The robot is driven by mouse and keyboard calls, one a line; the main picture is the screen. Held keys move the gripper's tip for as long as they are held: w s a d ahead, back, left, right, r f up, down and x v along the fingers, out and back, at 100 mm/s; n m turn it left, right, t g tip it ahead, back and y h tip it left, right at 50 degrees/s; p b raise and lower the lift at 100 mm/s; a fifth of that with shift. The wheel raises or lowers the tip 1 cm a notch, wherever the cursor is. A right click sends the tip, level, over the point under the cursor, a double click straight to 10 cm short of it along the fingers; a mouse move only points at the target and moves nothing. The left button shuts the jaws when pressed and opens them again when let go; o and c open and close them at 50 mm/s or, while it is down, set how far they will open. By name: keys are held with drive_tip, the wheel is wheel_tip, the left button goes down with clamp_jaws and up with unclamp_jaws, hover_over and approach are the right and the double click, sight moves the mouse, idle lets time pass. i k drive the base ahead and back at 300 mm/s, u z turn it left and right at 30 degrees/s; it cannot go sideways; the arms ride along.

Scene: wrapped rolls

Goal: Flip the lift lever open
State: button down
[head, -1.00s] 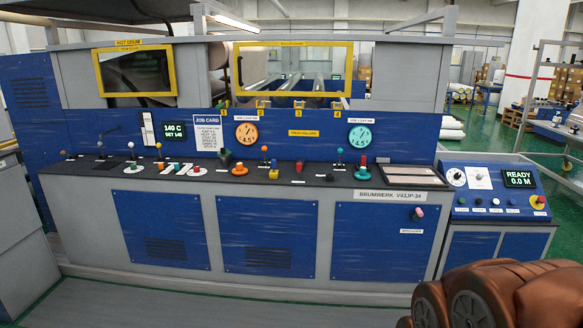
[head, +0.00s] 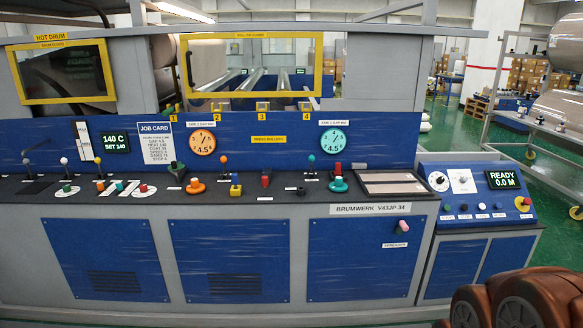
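Several small levers stand along the dark console top of the blue machine in the head view: an orange-knobbed one (head: 223,161), a teal-knobbed one (head: 311,160) and a white-knobbed one (head: 64,162). The labels beside them are too small to read, so I cannot tell which is the lift lever or whether it is open. All the levers are some distance ahead of me. My gripper is not in view; only brown rounded parts of my arm show at the bottom right.
Two dials, orange (head: 202,142) and teal (head: 332,141), sit above the console. A yellow-framed roller guard (head: 252,112) is behind. A control panel (head: 482,194) reading READY stands at the right.

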sight(265, 180)
drive_tip(key=z, duration=0.1)
drive_tip(key=i, duration=1.7)
drive_tip(key=u, duration=1)
drive_tip(key=i, duration=1)
drive_tip(key=u, duration=1.35)
drive_tip(key=i, duration=0.4)
drive_tip(key=u, duration=0.2)
